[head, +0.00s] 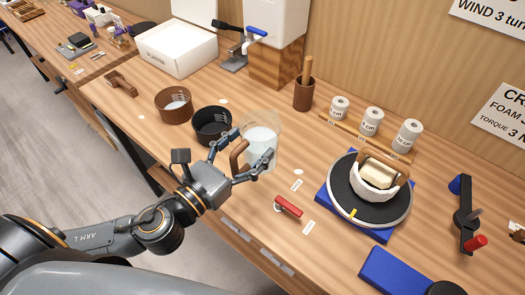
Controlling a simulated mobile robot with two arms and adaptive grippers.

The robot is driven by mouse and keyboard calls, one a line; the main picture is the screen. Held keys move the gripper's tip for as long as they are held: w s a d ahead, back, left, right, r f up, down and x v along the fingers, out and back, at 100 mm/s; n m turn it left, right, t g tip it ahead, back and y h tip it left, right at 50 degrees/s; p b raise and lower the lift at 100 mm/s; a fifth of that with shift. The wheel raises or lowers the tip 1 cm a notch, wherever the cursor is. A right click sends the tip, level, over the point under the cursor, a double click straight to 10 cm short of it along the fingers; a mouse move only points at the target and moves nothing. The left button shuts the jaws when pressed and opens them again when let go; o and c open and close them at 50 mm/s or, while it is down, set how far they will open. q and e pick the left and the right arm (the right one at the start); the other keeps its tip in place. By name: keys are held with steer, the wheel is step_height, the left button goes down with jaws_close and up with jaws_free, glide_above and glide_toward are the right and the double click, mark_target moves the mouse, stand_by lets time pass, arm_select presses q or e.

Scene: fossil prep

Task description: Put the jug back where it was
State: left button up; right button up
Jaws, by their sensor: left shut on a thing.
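The jug (264,131) is a clear vessel with a brown handle (238,154) and white contents in its lower part. It stands about upright near the middle of the head view. My left gripper (249,150) reaches it from the lower left and is shut on it at the handle side, with a finger on either side of the handle. The fingers hide part of the jug's near side and base, and I cannot tell whether the base touches the bench. My right gripper is not in view.
A black bowl (211,138) is close left of the jug, with a brown bowl (187,117) beyond. A blue-handled tap (254,31) is behind. White labelled jars (370,122) and a turntable (339,206) are right. A red-handled item (288,206) lies in front.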

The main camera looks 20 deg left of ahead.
mark_target(257, 130)
arm_select(q)
steer(key=w, duration=0.2)
steer(key=w+f+p, duration=0.1)
steer(key=w+a+f, duration=0.1)
steer(key=w, duration=0.1)
steer(key=shift+w+f, duration=0.1)
steer(key=shift+w, duration=0.2)
steer(key=w+f, duration=0.4)
steer(key=f, duration=0.1)
steer(key=shift+w+f+b, duration=0.1)
steer(key=shift+f+b, duration=0.05)
steer(key=shift+b, duration=0.2)
steer(key=shift+w+a+f, duration=0.1)
steer(key=shift+w+f, duration=0.05)
steer(key=shift+f, duration=0.05)
steer(key=shift+w+f+b, duration=0.15)
steer(key=shift+f+b, duration=0.15)
steer(key=shift+f, duration=0.6)
steer(key=shift+w+f+b, duration=0.1)
steer(key=shift+f+b, duration=0.15)
steer(key=shift+f, duration=0.65)
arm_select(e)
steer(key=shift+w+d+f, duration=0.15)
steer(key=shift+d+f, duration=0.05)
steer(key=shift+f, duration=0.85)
